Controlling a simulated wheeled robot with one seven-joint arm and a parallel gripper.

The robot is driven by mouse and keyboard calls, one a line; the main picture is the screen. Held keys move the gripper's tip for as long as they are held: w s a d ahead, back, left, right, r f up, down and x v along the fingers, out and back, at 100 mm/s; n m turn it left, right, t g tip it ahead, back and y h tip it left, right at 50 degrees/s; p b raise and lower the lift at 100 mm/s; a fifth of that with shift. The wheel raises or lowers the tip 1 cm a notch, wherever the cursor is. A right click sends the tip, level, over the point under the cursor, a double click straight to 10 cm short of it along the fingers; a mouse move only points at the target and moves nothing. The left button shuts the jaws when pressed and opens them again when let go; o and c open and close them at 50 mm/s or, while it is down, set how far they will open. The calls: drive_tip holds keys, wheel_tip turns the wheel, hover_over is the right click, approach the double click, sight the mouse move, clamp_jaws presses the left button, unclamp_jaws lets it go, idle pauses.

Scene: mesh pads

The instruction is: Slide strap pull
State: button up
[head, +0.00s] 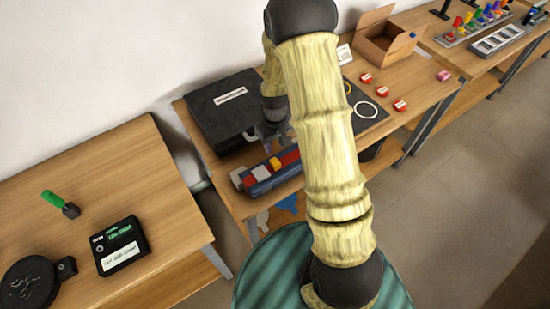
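My gripper (268,138) points down over the middle table, at the front right of a flat black case (205,112) with a white label. It is small, dark and partly covered by my arm, so I cannot tell whether its fingers are open or what they touch. Just below it lies a blue tray-like piece (262,186) with a red strip (290,158) and pale and yellow blocks on top, near the table's front edge. The gripper appears above or beside its far side; contact is unclear. I cannot make out a distinct strap pull.
My arm hides the table's middle. To its right are a dark mat (376,121) with a white ring, several red-and-white pieces (400,105) and an open cardboard box (385,45). The left table (150,210) holds a black labelled box (120,257) and a green-handled tool (52,198). A gap separates the tables.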

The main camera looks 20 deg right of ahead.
sight(275, 161)
wheel_tip(275, 161, down, 9)
drive_tip(key=shift+f+p, duration=0.15)
drive_tip(key=shift+p, duration=0.95)
drive_tip(key=shift+c, duration=0.3)
clamp_jaws()
